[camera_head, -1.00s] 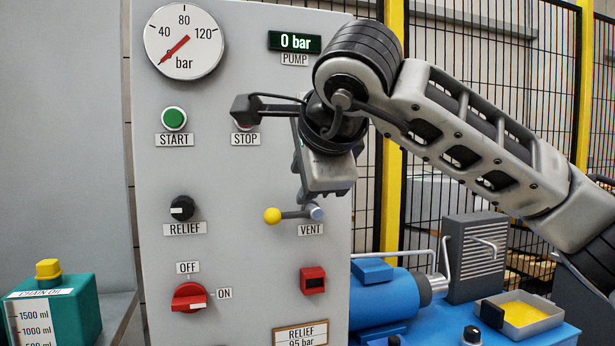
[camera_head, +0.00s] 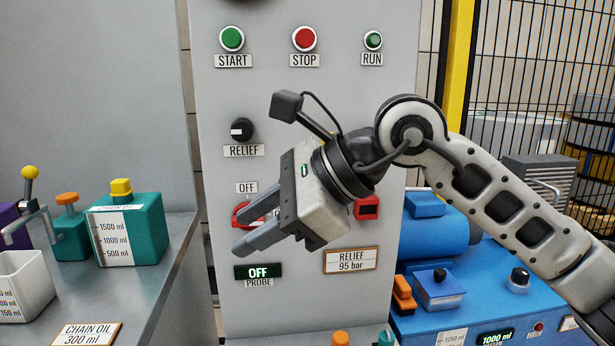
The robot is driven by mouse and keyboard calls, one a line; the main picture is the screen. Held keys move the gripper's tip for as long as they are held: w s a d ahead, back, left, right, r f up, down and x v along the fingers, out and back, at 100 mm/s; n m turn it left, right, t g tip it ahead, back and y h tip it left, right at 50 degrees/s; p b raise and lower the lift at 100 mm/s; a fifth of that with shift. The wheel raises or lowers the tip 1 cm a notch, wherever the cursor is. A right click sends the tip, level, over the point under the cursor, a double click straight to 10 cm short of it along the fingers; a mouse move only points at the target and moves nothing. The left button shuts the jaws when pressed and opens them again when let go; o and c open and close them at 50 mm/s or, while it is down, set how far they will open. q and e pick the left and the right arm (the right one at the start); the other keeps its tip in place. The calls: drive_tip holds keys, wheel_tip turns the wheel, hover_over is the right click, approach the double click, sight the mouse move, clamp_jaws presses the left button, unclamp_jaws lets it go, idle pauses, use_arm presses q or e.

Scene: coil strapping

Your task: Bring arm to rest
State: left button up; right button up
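My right gripper (camera_head: 240,237) is in front of the grey control panel (camera_head: 215,310). Its two grey fingers point left and down, with a gap between them and nothing held. The fingers partly cover the red OFF/ON switch (camera_head: 238,211) behind them; I cannot tell whether they touch it. My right arm (camera_head: 500,205) comes in from the right edge, bent at the wrist. My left gripper is not in view.
The black RELIEF knob (camera_head: 242,130) and green START button (camera_head: 232,39) are on the panel. A teal oil container (camera_head: 150,235) and white measuring cup (camera_head: 25,285) stand on the left bench. The blue pump unit (camera_head: 470,265) is under my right arm.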

drive_tip(key=s+a+f+m+g+y, duration=0.1)
drive_tip(key=s+a+m+g+y, duration=0.25)
drive_tip(key=s+y, duration=0.2)
drive_tip(key=w+d+f+m+t+h, duration=0.15)
drive_tip(key=d+f+m+t, duration=0.25)
drive_tip(key=m+t, duration=0.55)
drive_tip(key=w+d+f+m+t, duration=0.3)
drive_tip(key=d+f+m+t, duration=0.15)
drive_tip(key=m, duration=0.95)
drive_tip(key=w+d+f+m+t+h, duration=0.15)
drive_tip(key=d+f+m+t, duration=0.35)
drive_tip(key=m, duration=0.7)
drive_tip(key=s+d+f+m+g+h+p, duration=0.1)
drive_tip(key=s+d+f+m+h, duration=0.15)
drive_tip(key=f+m+h, duration=0.35)
drive_tip(key=s+d+f+m+g+h, duration=0.15)
drive_tip(key=d+f+m, duration=0.3)
drive_tip(key=f, duration=0.45)
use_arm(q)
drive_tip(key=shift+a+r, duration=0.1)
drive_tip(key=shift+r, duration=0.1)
use_arm(e)
drive_tip(key=s+d+f+m+g+h, duration=0.1)
drive_tip(key=s+f+m+g, duration=0.3)
drive_tip(key=s+f, duration=0.5)
drive_tip(key=shift+s+d+f+m+g+h, duration=0.4)
drive_tip(key=shift+s+m+h, duration=0.05)
drive_tip(key=shift+s+h, duration=0.05)
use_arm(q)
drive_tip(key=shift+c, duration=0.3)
